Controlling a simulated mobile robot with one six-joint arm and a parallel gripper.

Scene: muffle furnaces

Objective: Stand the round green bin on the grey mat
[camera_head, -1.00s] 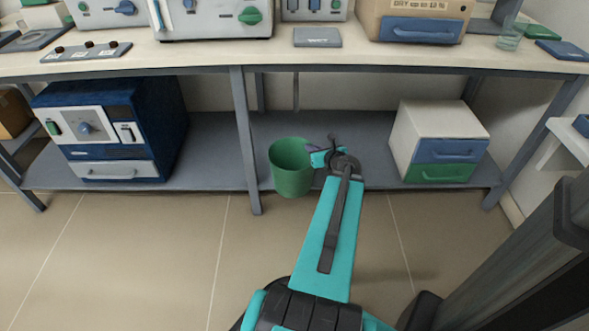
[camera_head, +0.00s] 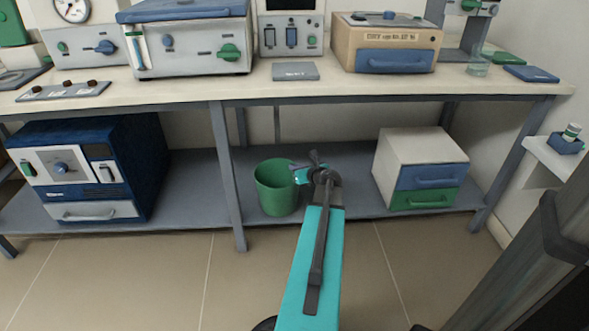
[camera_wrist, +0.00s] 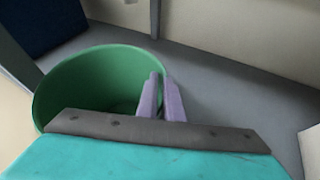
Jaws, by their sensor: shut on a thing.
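The round green bin (camera_head: 275,190) is roughly upright, open at the top, at the lower shelf under the bench. My gripper (camera_head: 303,174) is shut on the right side of its rim. In the wrist view the bin (camera_wrist: 85,85) looks empty, and the fingers (camera_wrist: 160,97) pinch its wall. I cannot tell whether its base touches the shelf or hangs just above it. A small grey labelled pad (camera_head: 295,71) lies on the bench top; I cannot tell whether it is the grey mat.
The grey lower shelf (camera_head: 345,200) has free room around the bin. A bench leg (camera_head: 228,180) stands close on its left. A white box with blue and green drawers (camera_head: 420,168) is at right, a dark blue furnace (camera_head: 90,170) at left. Appliances crowd the bench top above.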

